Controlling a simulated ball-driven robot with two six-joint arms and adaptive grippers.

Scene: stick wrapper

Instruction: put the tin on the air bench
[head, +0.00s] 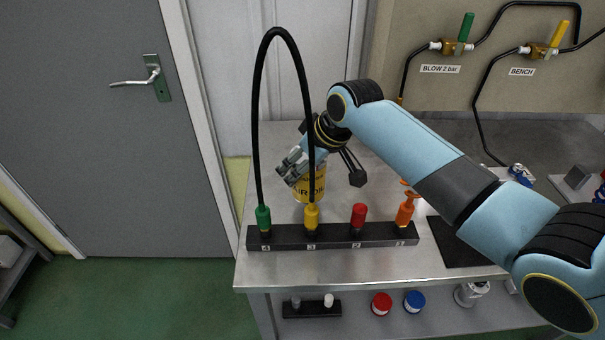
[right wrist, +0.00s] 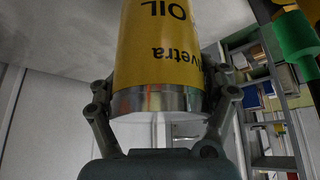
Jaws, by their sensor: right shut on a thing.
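The tin (head: 309,188) is a yellow cylinder with dark "OIL" lettering, upright behind the black hose block in the head view. In the right wrist view the tin (right wrist: 165,45) shows large with its silver rim, its lettering upside down. My right gripper (head: 291,166) is shut on it, with a finger on each side of the tin (right wrist: 160,100). The bench (head: 285,268) has a grey metal top, and the tin shows over it. I cannot tell whether the tin touches the top. My left gripper is not in view.
A black block (head: 335,236) with green, yellow, red and orange fittings stands along the bench front. A black hose (head: 257,110) arches from green to yellow, in front of the tin. A dark mat (head: 450,246) lies right.

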